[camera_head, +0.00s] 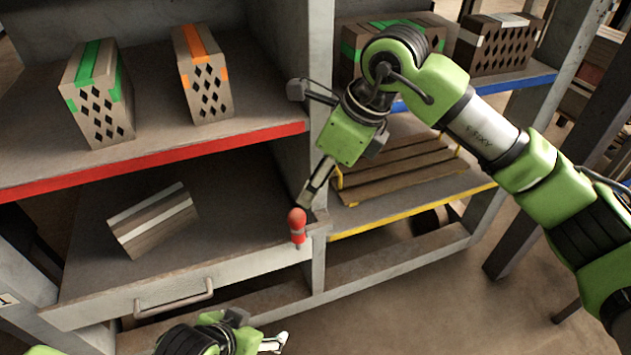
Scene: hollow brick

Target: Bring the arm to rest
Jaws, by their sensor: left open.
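My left gripper (273,342) shows at the bottom edge, in front of and below the drawer. It is open, with no brick seen in it; part of its arm is cut off by the frame. My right arm (485,135) reaches in from the right edge, bent high in front of the shelves. My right gripper (310,192) points down, close to the divider post and above a red knob-like piece (297,226). Its fingers are seen nearly edge-on, so its opening cannot be told.
A white-striped brick (153,222) lies in the pull-out drawer (250,262). Green-striped (97,95) and orange-striped (204,75) bricks stand on the red-edged shelf (150,118). More bricks (500,45) stand on the blue-edged shelf. A wooden pallet (400,168) lies on the yellow-edged shelf. Floor shows at lower right.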

